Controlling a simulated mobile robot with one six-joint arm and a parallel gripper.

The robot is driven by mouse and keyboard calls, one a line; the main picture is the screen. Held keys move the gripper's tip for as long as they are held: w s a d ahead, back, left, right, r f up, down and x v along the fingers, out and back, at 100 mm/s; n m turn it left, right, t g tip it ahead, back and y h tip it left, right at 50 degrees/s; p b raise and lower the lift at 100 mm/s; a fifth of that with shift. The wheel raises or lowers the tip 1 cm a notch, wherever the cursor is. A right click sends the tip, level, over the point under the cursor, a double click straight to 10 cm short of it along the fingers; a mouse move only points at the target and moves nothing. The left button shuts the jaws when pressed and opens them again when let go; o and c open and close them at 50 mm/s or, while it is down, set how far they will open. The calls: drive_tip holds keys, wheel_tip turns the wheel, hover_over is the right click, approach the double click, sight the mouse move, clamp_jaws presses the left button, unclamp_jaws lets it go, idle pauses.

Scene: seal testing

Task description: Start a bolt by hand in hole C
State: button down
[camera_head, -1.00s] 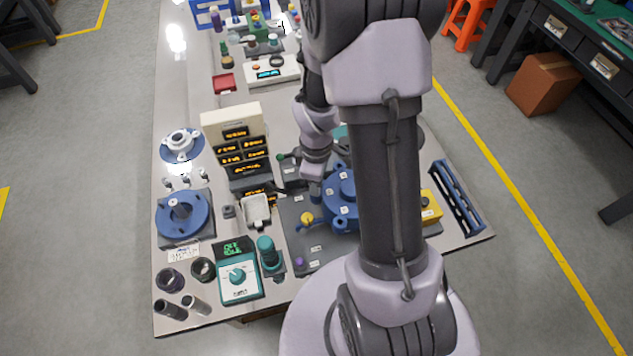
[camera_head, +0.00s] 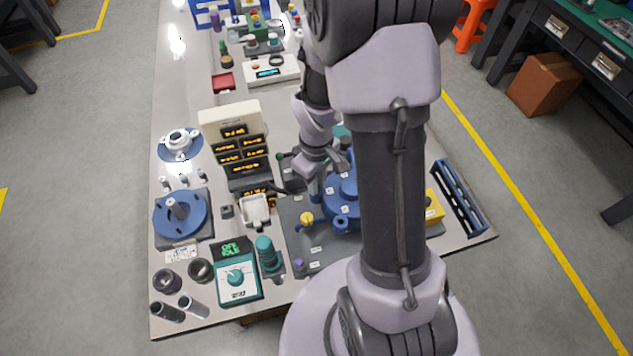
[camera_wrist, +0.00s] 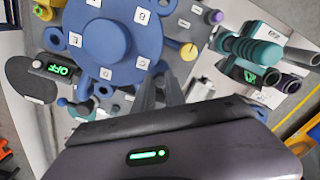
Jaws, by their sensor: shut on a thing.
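The blue round flanged fixture (camera_head: 343,190) stands on a grey plate, partly hidden behind my arm. The wrist view shows its top (camera_wrist: 112,40) with white letter tags around it. The tag that appears to read C (camera_wrist: 142,63) is on the side nearest my fingers. My gripper (camera_head: 316,192) is at the left side of the fixture, pointing down. In the wrist view its two fingers (camera_wrist: 165,92) are close together beside the fixture's rim by that tag. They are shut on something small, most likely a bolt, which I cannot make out. Hole C itself is hidden.
A white tray (camera_head: 246,212), a beige display stand (camera_head: 230,117) and a teal-topped cylinder (camera_head: 265,243) stand left of the fixture. A yellow knob (camera_head: 307,218) is close to my gripper. A blue rack (camera_head: 459,195) is at the right table edge.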

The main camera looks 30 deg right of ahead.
drive_tip(key=shift+m+b, duration=0.45)
drive_tip(key=shift+m, duration=0.95)
drive_tip(key=shift+f, duration=0.1)
drive_tip(key=shift+m+b, duration=0.35)
drive_tip(key=shift+m, duration=0.45)
drive_tip(key=c, duration=1.3)
unclamp_jaws()
wheel_tip(320, 180, up, 9)
drive_tip(key=p, duration=0.7)
